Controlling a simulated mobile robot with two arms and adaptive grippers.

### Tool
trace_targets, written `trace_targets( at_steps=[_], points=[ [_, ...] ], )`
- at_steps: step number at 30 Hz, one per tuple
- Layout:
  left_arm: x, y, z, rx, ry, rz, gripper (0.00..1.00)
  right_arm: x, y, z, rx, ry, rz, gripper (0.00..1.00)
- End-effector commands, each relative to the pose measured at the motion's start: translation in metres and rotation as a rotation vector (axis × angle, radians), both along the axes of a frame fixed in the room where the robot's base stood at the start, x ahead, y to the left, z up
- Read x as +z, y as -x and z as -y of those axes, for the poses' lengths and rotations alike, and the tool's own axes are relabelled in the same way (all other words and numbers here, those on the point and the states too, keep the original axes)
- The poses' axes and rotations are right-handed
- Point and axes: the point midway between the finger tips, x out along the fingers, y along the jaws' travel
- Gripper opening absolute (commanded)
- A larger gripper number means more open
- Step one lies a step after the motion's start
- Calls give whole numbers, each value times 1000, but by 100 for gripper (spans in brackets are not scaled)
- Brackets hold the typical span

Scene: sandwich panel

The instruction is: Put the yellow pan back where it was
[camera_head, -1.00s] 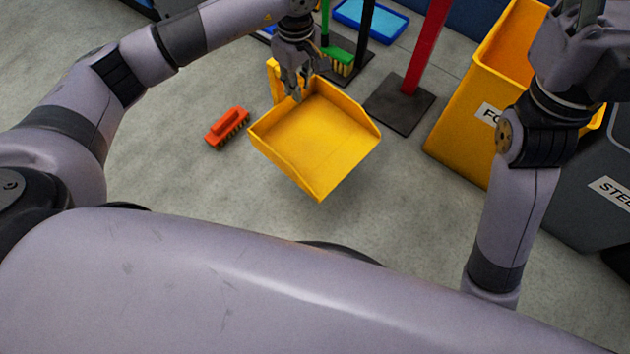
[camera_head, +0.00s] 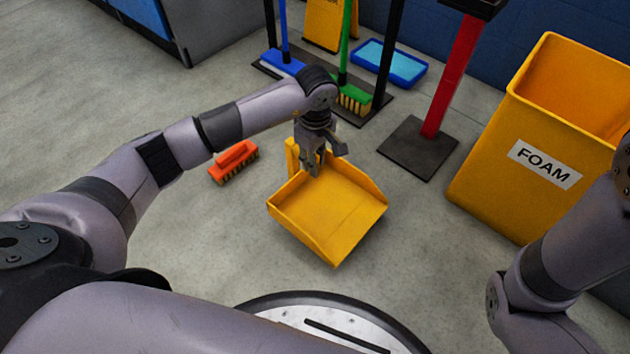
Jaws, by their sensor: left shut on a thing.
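The yellow pan (camera_head: 335,212) is a dustpan with low side walls and a short upright handle at its back left. My left gripper (camera_head: 316,165) is shut on the yellow pan at its back edge, beside the handle. The pan's open lip points toward my base. I cannot tell whether the pan touches the floor or hangs just above it. Of my right arm, only links show at the right edge; its gripper is out of view.
An orange brush (camera_head: 234,163) lies on the floor left of the pan. Behind stand a blue broom (camera_head: 283,62), a green broom (camera_head: 347,88) and a blue tray (camera_head: 390,63). A red post on a black base (camera_head: 418,148) and a yellow FOAM bin (camera_head: 535,175) stand right.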

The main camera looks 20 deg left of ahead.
Motion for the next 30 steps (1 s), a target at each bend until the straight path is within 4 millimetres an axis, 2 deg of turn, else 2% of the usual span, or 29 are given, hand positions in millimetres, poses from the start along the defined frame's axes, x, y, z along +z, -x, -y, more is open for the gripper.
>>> trace_targets(
  at_steps=[1, 8, 15, 26, 27, 30],
  points=[
    [-8, -1, 0, 1, 1, 4, 0, -7, 0, 0, 0, 0, 1, 65],
    [-22, -1, 0, 2, 2, 2, 0, -15, -1, 0, 0, 0, -2, 65],
    [-56, -1, 1, 0, 3, 2, 0, -37, -1, 0, 0, 0, -2, 65],
    [-57, -1, 0, 0, 0, 3, 0, -36, -1, 0, 0, 0, -2, 65],
    [-57, 0, 0, 0, 0, 1, 23, -36, -1, 0, 0, 0, -2, 65],
    [-57, 0, 0, 1, 0, 1, 30, -35, -1, 0, 0, 0, -2, 65]
  ],
)
